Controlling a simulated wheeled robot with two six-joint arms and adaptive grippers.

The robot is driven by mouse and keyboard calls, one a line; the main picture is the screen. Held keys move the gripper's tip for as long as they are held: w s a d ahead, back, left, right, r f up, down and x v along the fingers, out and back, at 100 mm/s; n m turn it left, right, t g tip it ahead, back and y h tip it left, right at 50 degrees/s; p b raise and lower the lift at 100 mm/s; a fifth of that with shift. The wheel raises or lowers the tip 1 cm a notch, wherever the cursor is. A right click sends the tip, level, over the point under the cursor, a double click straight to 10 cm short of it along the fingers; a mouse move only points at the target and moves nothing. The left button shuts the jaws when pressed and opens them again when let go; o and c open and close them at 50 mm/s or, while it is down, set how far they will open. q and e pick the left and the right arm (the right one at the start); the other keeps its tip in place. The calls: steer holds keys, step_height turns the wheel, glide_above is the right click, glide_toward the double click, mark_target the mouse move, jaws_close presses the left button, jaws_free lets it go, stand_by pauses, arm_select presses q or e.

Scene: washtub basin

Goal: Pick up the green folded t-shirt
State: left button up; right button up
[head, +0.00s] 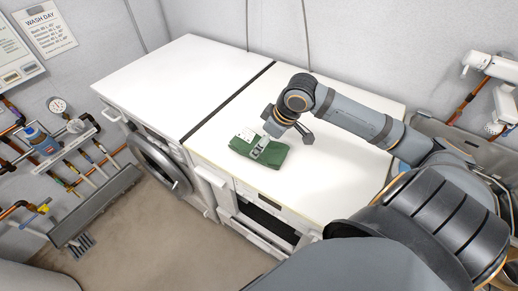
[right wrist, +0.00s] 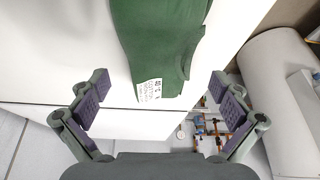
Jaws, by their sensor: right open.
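In the right wrist view the t-shirt (right wrist: 160,40) reaches from the top edge down between the spread fingers of my right gripper (right wrist: 160,85). Its white printed label (right wrist: 150,93) shows at the near end. The fingers look apart from the cloth. My left gripper is not in view.
A grey sink (head: 440,130) is at the right.

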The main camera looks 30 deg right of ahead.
steer(key=shift+b+x, duration=0.3)
steer(key=shift+x, duration=1.05)
steer(key=shift+c, duration=0.3)
steer(key=c, duration=1.1)
steer(key=shift+r, duration=0.15)
steer(key=shift+c, duration=0.2)
